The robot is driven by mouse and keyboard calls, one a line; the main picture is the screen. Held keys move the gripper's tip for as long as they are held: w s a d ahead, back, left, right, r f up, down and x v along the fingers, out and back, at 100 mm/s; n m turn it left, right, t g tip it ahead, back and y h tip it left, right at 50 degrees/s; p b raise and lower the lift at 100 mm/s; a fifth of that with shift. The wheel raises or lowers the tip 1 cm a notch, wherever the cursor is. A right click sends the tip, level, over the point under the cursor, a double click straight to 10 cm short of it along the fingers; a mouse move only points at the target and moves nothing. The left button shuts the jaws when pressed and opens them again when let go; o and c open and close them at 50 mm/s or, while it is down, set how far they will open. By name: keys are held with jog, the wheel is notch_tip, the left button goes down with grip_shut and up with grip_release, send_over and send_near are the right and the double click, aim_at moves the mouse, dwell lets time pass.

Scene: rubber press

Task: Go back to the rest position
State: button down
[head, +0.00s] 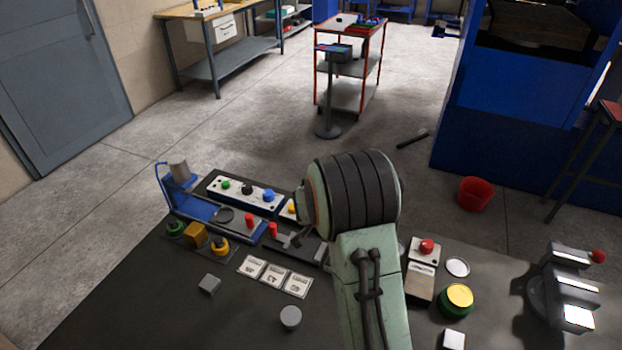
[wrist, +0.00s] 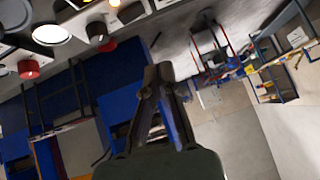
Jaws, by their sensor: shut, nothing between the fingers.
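My gripper (wrist: 158,75) shows in the wrist view with its two dark fingertips together and nothing between them. In the head view my arm rises from the bottom over the dark table (head: 240,325), and its thick wrist part hides most of the gripper. The gripper is above the table and apart from the floor. In the wrist view the room looks tilted, with the table's edge objects at the top left.
A red bucket (head: 474,194) stands on the floor beyond.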

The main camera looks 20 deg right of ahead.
jog(key=a+r+t, duration=0.3)
jog(key=r, duration=1)
jog(key=s+a+r+n+y, duration=0.1)
jog(key=s+a+r+y, duration=0.1)
jog(key=s+a+r, duration=0.35)
jog(key=s+a+f+n+g+y, duration=0.1)
jog(key=s+a+f+n+g, duration=0.1)
jog(key=s, duration=0.7)
jog(key=s+a+f+n+g+y, duration=0.1)
jog(key=s+a+f+n+g, duration=0.2)
jog(key=s, duration=0.7)
jog(key=s+a+f+n+g+y, duration=0.2)
jog(key=s+n+g, duration=0.3)
jog(key=s, duration=0.5)
jog(key=shift+s+a+f+g, duration=0.2)
jog(key=shift+a+f+g, duration=0.1)
jog(key=shift+a+f, duration=0.45)
jog(key=shift+a+r, duration=0.1)
